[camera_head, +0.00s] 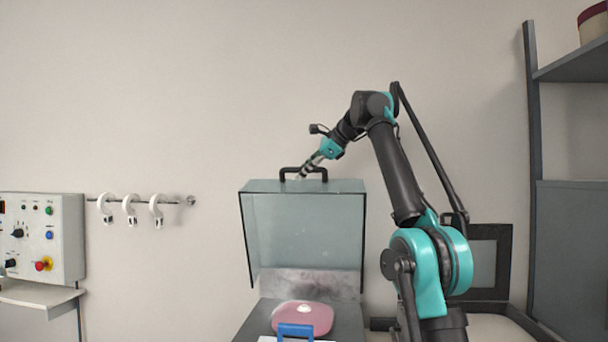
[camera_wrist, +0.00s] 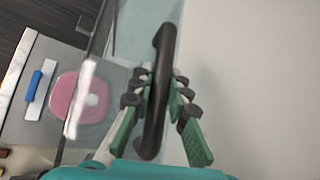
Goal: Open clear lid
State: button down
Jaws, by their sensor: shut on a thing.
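The clear lid (camera_head: 305,232) is a see-through bluish box cover with dark edges. In the head view it stands raised and tilted up above a grey base (camera_head: 345,322). A black handle (camera_head: 316,171) sits on its top edge; it also shows in the wrist view (camera_wrist: 157,85). My gripper (camera_head: 302,175) reaches down from the upper right and is shut on the handle. In the wrist view my gripper (camera_wrist: 160,90) has its green and black fingers on both sides of the handle.
A pink rounded object (camera_head: 302,318) with a white knob lies on the base, with a blue handle (camera_head: 296,331) in front. A control panel (camera_head: 40,236) and a rail with white rings (camera_head: 131,209) are at left. A grey shelf (camera_head: 572,66) stands at right.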

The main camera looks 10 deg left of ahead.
jog(key=c, duration=1.4)
grip_release()
jog(key=shift+c, duration=0.2)
jog(key=shift+d+r, duration=0.1)
jog(key=shift+s+d+r, duration=0.3)
jog(key=shift+d, duration=0.15)
jog(key=s+d, duration=0.2)
jog(key=d, duration=0.1)
jog(key=s+d, duration=0.2)
jog(key=d, duration=0.1)
jog(key=s+d, duration=0.1)
jog(key=d, duration=0.3)
jog(key=shift+s+d, duration=0.1)
jog(key=shift+s, duration=0.3)
